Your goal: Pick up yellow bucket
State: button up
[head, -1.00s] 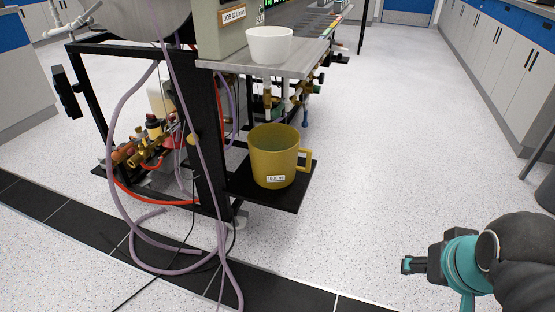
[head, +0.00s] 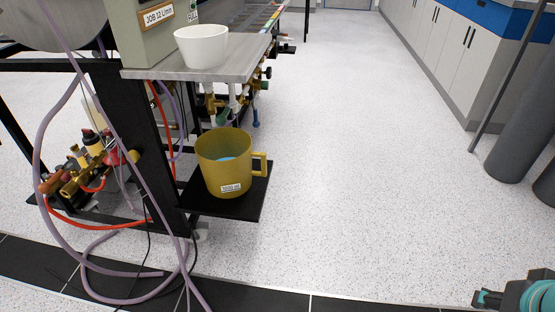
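The yellow bucket (head: 222,172) stands upright on a low black shelf (head: 247,203) at the frame's right side. It has a handle on its right side and a white label low on its front. Something blue shows inside it. My gripper (head: 484,298) is at the bottom right corner, partly cut off by the picture edge. It is well apart from the bucket, to its right and nearer to me. Whether its fingers are open or shut cannot be made out.
A white bowl (head: 202,46) stands on the grey metal shelf (head: 170,69) above the bucket. Purple hoses (head: 165,215) hang in loops left of it. Brass valves (head: 212,104) hang under the upper shelf. The speckled floor (head: 360,170) to the right is clear, up to grey cabinets (head: 446,62).

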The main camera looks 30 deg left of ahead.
aim_at(224, 155)
jog(key=z, duration=0.15)
jog(key=k, duration=0.6)
jog(key=u, duration=1)
jog(key=i, duration=0.5)
